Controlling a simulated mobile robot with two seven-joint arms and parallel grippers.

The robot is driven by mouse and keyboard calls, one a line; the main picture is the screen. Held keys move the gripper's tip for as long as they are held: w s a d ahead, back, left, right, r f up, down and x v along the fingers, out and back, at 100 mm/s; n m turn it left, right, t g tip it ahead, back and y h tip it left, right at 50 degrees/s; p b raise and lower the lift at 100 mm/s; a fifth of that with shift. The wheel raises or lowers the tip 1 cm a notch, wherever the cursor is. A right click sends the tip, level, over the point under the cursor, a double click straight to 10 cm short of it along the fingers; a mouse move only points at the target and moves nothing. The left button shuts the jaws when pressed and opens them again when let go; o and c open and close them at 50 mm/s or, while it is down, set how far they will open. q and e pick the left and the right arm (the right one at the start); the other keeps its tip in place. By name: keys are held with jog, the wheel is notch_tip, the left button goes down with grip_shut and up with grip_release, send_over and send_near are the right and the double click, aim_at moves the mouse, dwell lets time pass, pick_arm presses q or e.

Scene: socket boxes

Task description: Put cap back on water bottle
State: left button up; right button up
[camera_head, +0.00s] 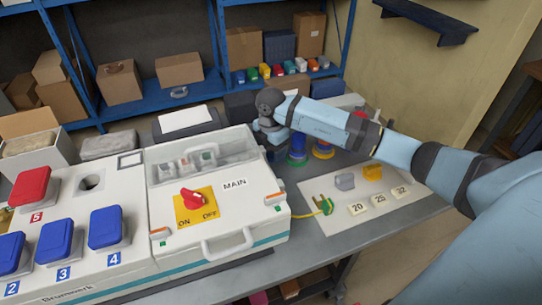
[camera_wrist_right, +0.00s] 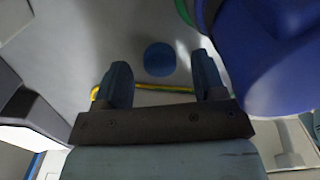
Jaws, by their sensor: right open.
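In the right wrist view a small round blue disc (camera_wrist_right: 159,59), which looks like the cap, lies flat on the grey surface. My right gripper (camera_wrist_right: 161,78) is open and empty, with its fingers on either side of the disc in the picture. I cannot tell the height between them. In the head view the right hand (camera_head: 272,135) points down behind the white box's right rear corner, its fingertips hidden. A large blue rounded object (camera_wrist_right: 275,50) stands close right of the fingers in the wrist view; I cannot tell whether it is the bottle. My left gripper is not in view.
A white switch box (camera_head: 215,185) with a red knob stands left of the hand. Green-blue (camera_head: 297,150) and yellow-blue (camera_head: 323,149) round items stand just right of it. A plate with plugs (camera_head: 372,215) lies on the bench. A yellow-green cord (camera_wrist_right: 150,87) crosses the wrist view.

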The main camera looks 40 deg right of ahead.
aim_at(271, 154)
jog(key=shift+f, duration=0.5)
jog(key=shift+c, duration=0.2)
jog(key=c, duration=1)
jog(key=shift+o, duration=0.2)
jog(key=shift+r, duration=0.1)
notch_tip(271, 154, up, 20)
jog(key=p, duration=0.1)
